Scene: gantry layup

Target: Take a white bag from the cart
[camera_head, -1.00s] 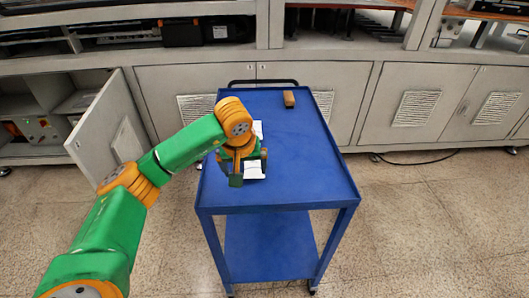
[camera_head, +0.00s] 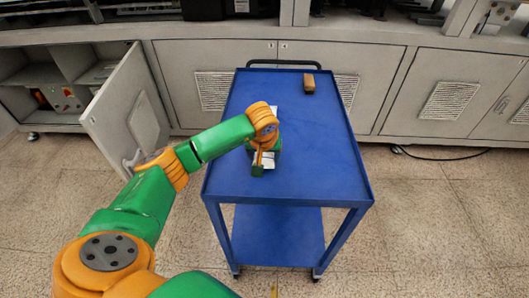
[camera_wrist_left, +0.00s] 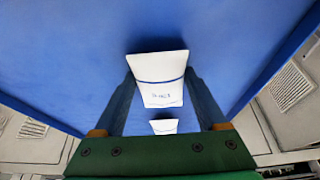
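A white bag (camera_wrist_left: 158,78) with a blue line and small print lies on the blue cart (camera_head: 315,165). My left gripper (camera_wrist_left: 160,75) is open in the left wrist view, one finger along each side of this bag. No clear grip on it shows. My right gripper is not in view.
A brown block (camera_head: 309,83) lies at the cart's far edge, near the dark handle (camera_head: 284,64). Grey cabinets (camera_head: 428,95) stand behind, with an open door (camera_head: 131,105) at the left.

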